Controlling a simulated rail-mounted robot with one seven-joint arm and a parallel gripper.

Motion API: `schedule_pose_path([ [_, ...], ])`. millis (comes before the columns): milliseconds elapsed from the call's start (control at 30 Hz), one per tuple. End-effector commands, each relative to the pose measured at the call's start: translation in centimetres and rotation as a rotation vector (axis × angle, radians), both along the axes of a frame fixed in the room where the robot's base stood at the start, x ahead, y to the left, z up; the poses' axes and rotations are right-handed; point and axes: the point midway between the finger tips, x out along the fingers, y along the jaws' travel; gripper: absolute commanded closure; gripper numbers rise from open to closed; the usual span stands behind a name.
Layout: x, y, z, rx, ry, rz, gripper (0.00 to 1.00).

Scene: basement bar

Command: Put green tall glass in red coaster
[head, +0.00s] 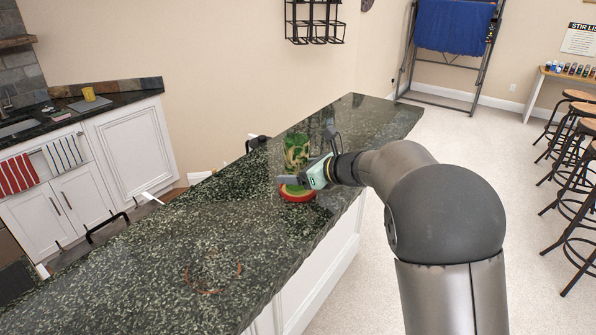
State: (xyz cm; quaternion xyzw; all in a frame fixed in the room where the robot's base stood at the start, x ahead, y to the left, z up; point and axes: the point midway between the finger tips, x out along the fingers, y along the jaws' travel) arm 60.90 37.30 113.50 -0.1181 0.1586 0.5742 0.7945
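The green tall glass (296,148) is upright on the dark stone counter; its lower part is partly hidden by my gripper. The red coaster (297,198) is a round red disc on the counter just below my gripper in the picture, with green showing inside its rim. I cannot tell whether that green is the glass's base or the coaster's own top. My gripper (294,182) lies level across the front of the glass, close to it, fingers pointing left. Whether the fingers are open, or touch the glass, cannot be made out.
The speckled counter (165,260) is mostly clear at the near left. A thin reddish ring (212,275) marks its surface there. A dark tap-like fitting (331,138) rises behind my gripper. Bar stools (575,150) stand far right, away from the counter.

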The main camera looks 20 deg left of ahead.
Motion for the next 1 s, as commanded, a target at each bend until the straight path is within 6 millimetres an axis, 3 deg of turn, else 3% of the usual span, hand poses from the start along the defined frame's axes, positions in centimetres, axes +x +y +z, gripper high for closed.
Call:
schedule_pose_path([
  [233,0.0,-0.1,0.7,0.0,-0.001,0.0,0.26],
  [700,-2.7,-8.2,3.9,0.001,-0.003,-0.003,0.26],
  [1000,-3.5,-10.5,5.0,0.0,0.001,-0.001,0.26],
])
